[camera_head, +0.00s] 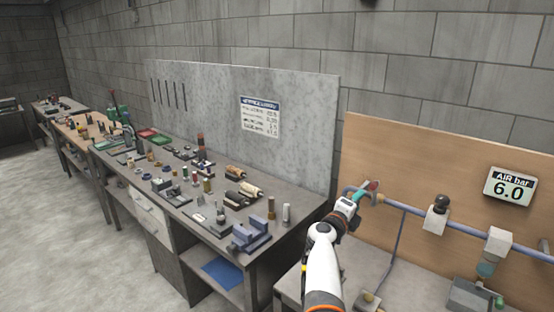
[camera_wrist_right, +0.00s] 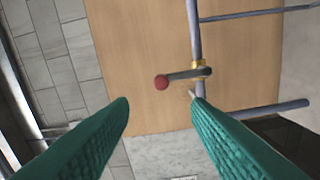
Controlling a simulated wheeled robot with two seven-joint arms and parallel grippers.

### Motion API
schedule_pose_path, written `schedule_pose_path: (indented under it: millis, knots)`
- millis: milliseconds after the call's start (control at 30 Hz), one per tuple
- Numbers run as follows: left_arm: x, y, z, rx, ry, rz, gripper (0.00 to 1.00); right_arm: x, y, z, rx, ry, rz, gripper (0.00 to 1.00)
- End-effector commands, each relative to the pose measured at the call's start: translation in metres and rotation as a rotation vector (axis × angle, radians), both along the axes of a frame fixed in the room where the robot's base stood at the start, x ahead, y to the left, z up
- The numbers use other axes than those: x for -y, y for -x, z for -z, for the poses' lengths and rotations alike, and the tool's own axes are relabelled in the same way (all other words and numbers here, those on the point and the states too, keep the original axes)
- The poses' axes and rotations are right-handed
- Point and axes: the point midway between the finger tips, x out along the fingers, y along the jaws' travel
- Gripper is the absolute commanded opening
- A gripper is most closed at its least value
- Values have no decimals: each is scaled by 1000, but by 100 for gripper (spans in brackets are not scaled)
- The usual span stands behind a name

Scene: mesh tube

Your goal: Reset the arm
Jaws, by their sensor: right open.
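My right arm (camera_head: 325,258) reaches up from the bottom toward the wooden panel on the right. My right gripper (camera_head: 362,192) is close to the left end of the blue-grey pipe. In the right wrist view its two green fingers (camera_wrist_right: 160,103) are spread apart with nothing between them. Ahead of the fingertips is a dark lever (camera_wrist_right: 186,74) with a red ball end (camera_wrist_right: 162,82), on a brass fitting (camera_wrist_right: 198,64) around a pipe (camera_wrist_right: 194,30). The fingers look apart from the lever. My left gripper is not in view.
A wooden panel (camera_head: 420,160) carries the pipe (camera_head: 415,210), a black-knobbed fitting (camera_head: 440,205), a filter unit (camera_head: 494,245) and a gauge reading 6.0 (camera_head: 511,187). A long workbench (camera_head: 285,238) with many small parts stands left. Floor (camera_head: 60,220) is clear further left.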

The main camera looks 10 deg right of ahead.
Motion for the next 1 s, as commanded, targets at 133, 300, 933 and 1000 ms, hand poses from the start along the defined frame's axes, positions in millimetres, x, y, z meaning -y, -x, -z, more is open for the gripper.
schedule_pose_path:
  millis: [133, 300, 933, 1000]
  knots:
    - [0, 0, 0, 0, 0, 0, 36, 12, 14, 7, -42, 185, -108, 44]
    - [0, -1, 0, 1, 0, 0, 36, -13, 54, 32, -238, 603, -440, 44]
    - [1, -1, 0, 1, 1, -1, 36, -140, 368, 195, -1298, 1270, -1506, 44]
    - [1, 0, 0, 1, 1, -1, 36, -141, 391, 197, -1358, 1277, -1554, 44]
